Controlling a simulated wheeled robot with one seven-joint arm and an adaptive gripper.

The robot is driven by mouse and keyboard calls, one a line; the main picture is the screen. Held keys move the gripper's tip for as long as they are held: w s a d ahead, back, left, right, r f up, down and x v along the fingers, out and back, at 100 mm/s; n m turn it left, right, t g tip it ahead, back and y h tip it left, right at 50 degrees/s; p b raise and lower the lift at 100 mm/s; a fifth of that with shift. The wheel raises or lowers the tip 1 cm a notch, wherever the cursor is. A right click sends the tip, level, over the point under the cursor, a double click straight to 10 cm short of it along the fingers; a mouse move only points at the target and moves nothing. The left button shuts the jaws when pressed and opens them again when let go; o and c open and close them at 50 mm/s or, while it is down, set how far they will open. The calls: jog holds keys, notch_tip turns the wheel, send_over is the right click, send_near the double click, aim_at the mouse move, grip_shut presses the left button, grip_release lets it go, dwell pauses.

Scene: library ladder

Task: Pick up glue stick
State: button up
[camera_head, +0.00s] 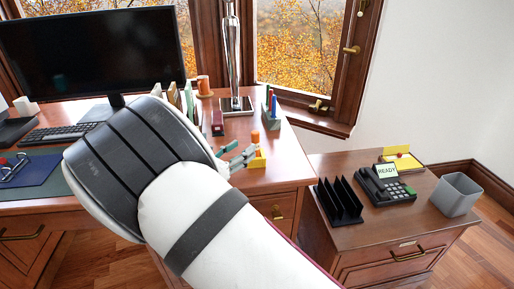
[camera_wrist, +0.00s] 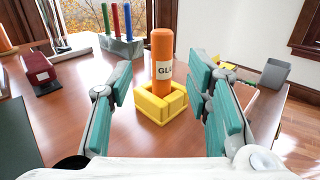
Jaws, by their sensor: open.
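The glue stick (camera_wrist: 162,55) is an orange cylinder with a white label reading "GLU", standing upright in a yellow square holder (camera_wrist: 150,107) on the desk. My gripper (camera_wrist: 168,100) is open, with one teal-padded finger on each side of the glue stick and holder in the wrist view. I cannot tell that either finger touches them. In the head view the glue stick (camera_head: 255,137) shows small above the yellow holder (camera_head: 258,160), just right of my gripper (camera_head: 237,158). My arm hides part of the desk there.
A red stapler (camera_wrist: 38,68) and a grey pen holder with markers (camera_wrist: 122,45) stand to the left and behind. A monitor (camera_head: 95,52) and lamp (camera_head: 232,60) stand on the desk (camera_head: 285,165). A side cabinet holds a phone (camera_head: 385,185) and a grey bin (camera_head: 455,195).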

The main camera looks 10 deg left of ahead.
aim_at(253, 141)
jog(key=b+x, duration=0.1)
jog(key=x, duration=0.6)
jog(key=shift+d+r, duration=0.1)
jog(key=shift+d, duration=0.1)
grip_shut()
